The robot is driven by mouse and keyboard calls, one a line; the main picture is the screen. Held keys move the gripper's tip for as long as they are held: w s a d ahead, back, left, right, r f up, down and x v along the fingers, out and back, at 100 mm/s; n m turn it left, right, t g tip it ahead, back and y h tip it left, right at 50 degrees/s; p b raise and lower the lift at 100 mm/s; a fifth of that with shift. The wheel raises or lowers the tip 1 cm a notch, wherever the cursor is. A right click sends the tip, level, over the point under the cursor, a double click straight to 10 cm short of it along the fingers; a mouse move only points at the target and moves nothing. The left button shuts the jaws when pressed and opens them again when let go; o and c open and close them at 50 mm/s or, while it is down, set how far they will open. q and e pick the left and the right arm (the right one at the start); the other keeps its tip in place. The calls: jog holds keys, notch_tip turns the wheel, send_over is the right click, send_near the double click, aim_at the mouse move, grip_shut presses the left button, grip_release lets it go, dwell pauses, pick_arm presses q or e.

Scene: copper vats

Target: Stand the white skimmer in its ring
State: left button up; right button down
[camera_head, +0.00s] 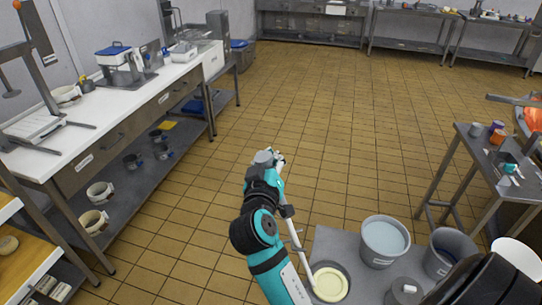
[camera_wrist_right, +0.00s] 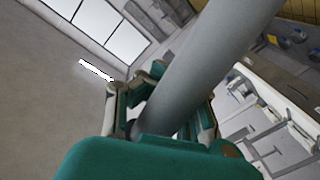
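The white skimmer (camera_head: 298,243) shows in the head view as a long pale handle. It runs tilted from my right gripper (camera_head: 277,160) down to a round cream disc (camera_head: 330,285) inside a dark round rim. I cannot tell whether the disc is the skimmer's head or the contents of a vessel. In the wrist view the thick grey shaft (camera_wrist_right: 205,70) passes between the fingers of my right gripper (camera_wrist_right: 165,115), which is shut on it. I cannot make out the ring for sure. My left gripper is not in view.
A low grey surface (camera_head: 335,245) at the bottom holds a bucket of pale blue liquid (camera_head: 384,241), a darker bucket (camera_head: 449,252) and a grey lidded vessel (camera_head: 404,291). A white-topped counter (camera_head: 130,108) stands left, a small metal table (camera_head: 480,160) right. The tiled floor between is clear.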

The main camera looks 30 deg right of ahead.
jog(key=shift+w+d+f, duration=0.1)
jog(key=shift+d+f, duration=0.05)
jog(key=shift+w+d+f+b, duration=0.6)
jog(key=shift+w+f+b, duration=0.05)
jog(key=shift+f, duration=0.05)
dwell(0.3)
jog(key=shift+w+d+f, duration=0.1)
jog(key=shift+w+f, duration=0.05)
dwell(0.4)
jog(key=shift+w+d+f+b, duration=0.7)
jog(key=shift+w+f, duration=0.05)
jog(key=shift+f, duration=0.05)
jog(key=c, duration=2)
grip_release()
